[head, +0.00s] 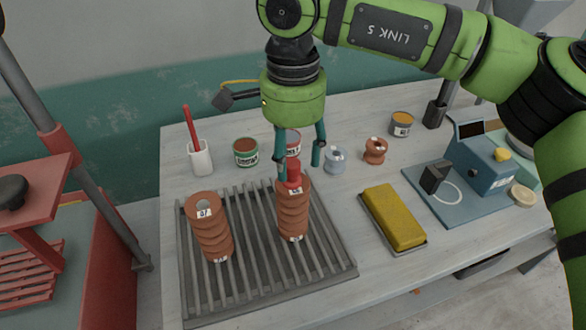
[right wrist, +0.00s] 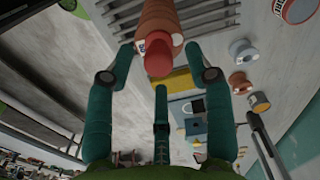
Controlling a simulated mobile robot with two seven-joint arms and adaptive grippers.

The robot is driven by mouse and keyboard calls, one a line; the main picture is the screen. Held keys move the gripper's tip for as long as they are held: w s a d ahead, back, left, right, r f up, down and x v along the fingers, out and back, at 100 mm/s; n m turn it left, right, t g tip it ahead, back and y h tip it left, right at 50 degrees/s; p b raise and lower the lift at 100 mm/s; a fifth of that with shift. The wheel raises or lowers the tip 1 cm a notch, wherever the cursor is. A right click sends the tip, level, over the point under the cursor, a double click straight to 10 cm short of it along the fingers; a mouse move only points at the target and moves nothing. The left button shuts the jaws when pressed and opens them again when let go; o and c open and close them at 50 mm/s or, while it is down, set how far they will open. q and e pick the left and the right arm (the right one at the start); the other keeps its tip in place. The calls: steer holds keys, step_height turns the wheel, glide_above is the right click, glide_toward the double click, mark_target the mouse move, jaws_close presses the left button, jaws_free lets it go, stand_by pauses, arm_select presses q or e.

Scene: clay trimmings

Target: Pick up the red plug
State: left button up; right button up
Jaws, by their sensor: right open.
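The red plug (head: 293,173) sits on top of the right-hand brown ribbed clay piece (head: 293,212), which stands upright on a grey slatted rack (head: 335,262). My right gripper (head: 300,170) points down from above with its fingers spread around the plug's height. In the right wrist view the plug (right wrist: 158,60) shows between the open fingers (right wrist: 159,62), with gaps on both sides. No finger clearly touches it. My left gripper is not in view.
A second ribbed clay piece (head: 210,228) stands on the rack to the left. A yellow block (head: 394,215) lies to the right, with a blue device (head: 485,165) beyond. A white cup (head: 201,158), a green can (head: 246,152) and small spools (head: 335,160) stand behind.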

mark_target(292, 178)
steer(key=shift+f, duration=1.25)
jaws_close()
